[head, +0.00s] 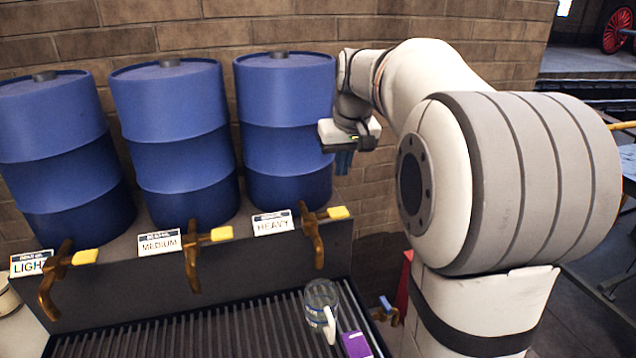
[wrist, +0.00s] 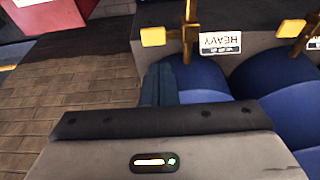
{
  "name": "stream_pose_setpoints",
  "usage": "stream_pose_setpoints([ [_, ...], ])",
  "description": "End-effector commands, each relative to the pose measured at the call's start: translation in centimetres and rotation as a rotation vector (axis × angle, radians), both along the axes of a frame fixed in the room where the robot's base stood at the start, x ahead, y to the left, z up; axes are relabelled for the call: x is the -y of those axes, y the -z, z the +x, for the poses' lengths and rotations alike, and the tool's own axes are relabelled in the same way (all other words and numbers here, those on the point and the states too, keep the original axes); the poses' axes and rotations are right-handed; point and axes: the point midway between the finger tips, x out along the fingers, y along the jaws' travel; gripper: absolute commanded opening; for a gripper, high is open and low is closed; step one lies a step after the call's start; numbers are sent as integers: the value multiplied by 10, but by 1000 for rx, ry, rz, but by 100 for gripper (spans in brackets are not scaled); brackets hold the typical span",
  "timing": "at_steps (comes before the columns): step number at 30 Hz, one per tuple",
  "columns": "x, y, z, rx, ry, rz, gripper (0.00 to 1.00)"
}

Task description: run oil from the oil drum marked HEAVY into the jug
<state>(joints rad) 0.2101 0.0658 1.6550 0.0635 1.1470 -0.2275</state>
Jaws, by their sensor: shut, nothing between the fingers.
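The blue HEAVY drum (head: 287,130) is the rightmost of three drums on the dark stand; part of it shows in the wrist view (wrist: 198,82). Its label (head: 273,223) is on the stand front, beside a brass tap (head: 317,235) with a yellow lever (head: 339,213) pointing right. The label (wrist: 220,43) and lever (wrist: 152,37) appear in the wrist view. The clear jug (head: 318,296), with a white handle, stands on the slatted grate below this tap. No oil stream is visible. My gripper (head: 343,163) is shut and empty, above the lever beside the drum; its fingers (wrist: 160,80) point downward.
The MEDIUM drum (head: 175,140) and LIGHT drum (head: 58,150) stand to the left, each with its own tap and yellow lever. A purple box (head: 356,344) lies by the jug on the grate (head: 180,335). A brick wall (head: 420,25) is behind.

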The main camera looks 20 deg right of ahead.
Motion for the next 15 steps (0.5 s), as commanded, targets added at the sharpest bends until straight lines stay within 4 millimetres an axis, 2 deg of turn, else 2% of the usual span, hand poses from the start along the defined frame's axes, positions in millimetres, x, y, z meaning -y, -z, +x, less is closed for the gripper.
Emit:
stream_pose_setpoints([
  [1, 7, -6, 8, 4, 2, 0, 0],
  [4, 13, -10, 16, 6, 1, 0, 0],
  [15, 14, -9, 17, 7, 0, -1, 0],
])
